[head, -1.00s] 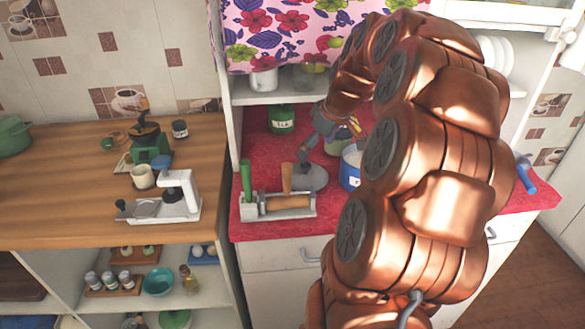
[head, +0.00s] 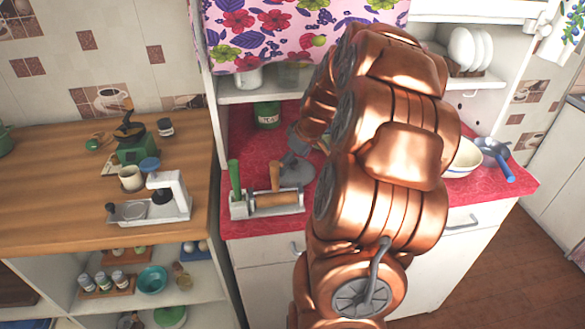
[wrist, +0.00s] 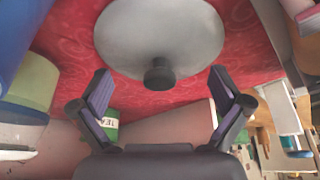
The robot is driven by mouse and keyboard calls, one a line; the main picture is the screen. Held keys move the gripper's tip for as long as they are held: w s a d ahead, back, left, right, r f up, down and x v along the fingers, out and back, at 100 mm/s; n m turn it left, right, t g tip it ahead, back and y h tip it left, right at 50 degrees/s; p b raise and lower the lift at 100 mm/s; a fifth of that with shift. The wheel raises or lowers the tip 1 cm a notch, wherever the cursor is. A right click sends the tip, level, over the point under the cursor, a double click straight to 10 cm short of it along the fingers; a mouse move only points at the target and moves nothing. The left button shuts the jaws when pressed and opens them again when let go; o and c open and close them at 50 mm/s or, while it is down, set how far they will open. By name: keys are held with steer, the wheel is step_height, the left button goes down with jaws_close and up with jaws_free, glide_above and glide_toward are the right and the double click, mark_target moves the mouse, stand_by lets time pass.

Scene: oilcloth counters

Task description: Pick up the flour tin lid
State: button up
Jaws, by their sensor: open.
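The flour tin lid, a round grey disc with a dark knob, lies on the red oilcloth counter. It shows in the head view (head: 297,173) and fills the top middle of the wrist view (wrist: 150,30). My gripper (wrist: 160,80) is open in the wrist view, its two fingers apart on either side of the knob and not touching it. In the head view my gripper (head: 299,140) is just behind the lid, mostly hidden by my arm. A blue tin (wrist: 18,35) shows at the wrist view's left edge.
A grey rack (head: 240,210) with a rolling pin (head: 275,199) stands just in front of the lid. A green tin (head: 267,115) stands behind. A green-grey container (wrist: 30,80) is left in the wrist view. A cream bowl (head: 466,158) and blue-handled pan (head: 494,150) are at right.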

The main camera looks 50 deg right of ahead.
steer(key=shift+c, duration=0.2)
steer(key=c, duration=1.2)
steer(key=shift+s+a+f, duration=0.1)
steer(key=shift+a+f, duration=0.05)
jaws_close()
